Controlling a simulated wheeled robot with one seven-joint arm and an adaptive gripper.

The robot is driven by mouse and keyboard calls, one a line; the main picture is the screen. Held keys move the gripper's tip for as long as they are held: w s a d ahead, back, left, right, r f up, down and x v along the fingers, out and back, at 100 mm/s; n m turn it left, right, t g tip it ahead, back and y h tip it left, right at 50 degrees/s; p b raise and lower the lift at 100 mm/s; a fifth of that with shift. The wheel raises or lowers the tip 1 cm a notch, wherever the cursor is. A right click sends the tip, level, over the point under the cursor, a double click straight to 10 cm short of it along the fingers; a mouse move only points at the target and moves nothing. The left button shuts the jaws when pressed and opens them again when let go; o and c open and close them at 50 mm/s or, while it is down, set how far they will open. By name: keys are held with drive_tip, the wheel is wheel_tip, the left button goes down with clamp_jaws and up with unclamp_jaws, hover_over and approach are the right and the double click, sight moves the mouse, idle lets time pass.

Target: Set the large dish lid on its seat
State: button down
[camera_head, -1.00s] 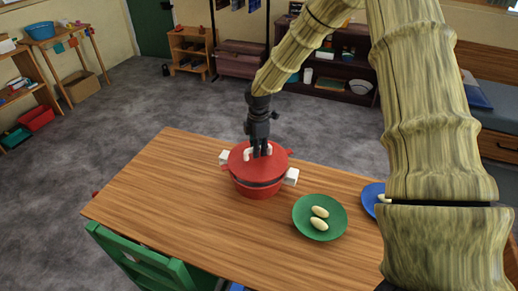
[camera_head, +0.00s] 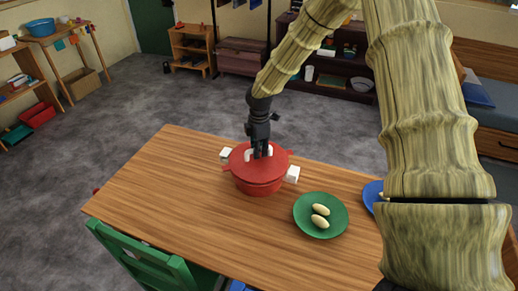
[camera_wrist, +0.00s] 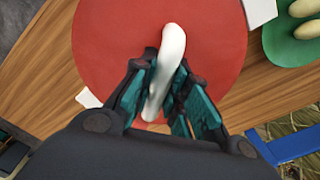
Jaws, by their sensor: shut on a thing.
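The large red dish lid (camera_head: 239,164) has a white handle (camera_wrist: 167,65) on top. It lies over the red dish (camera_head: 259,188), with no clear gap between lid and dish rim in the head view. The dish has white side handles (camera_head: 292,174) and stands on the table. My gripper (camera_head: 261,152) points down over the lid and is shut on its handle. In the wrist view the red lid (camera_wrist: 220,60) fills the middle, and the dish below it is mostly hidden.
A green plate (camera_head: 331,226) with two pale oval items stands right of the dish on the wooden table (camera_head: 170,195). A blue plate (camera_head: 371,192) is partly hidden behind my arm. A green chair (camera_head: 150,258) is at the near edge. The table's left side is clear.

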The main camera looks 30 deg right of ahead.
drive_tip(key=shift+f, duration=0.15)
drive_tip(key=shift+w+f, duration=0.1)
drive_tip(key=shift+f, duration=0.2)
drive_tip(key=shift+f+p, duration=0.35)
drive_tip(key=shift+p, duration=0.1)
idle(1.0)
drive_tip(key=c, duration=1.3)
unclamp_jaws()
wheel_tip(320, 180, up, 12)
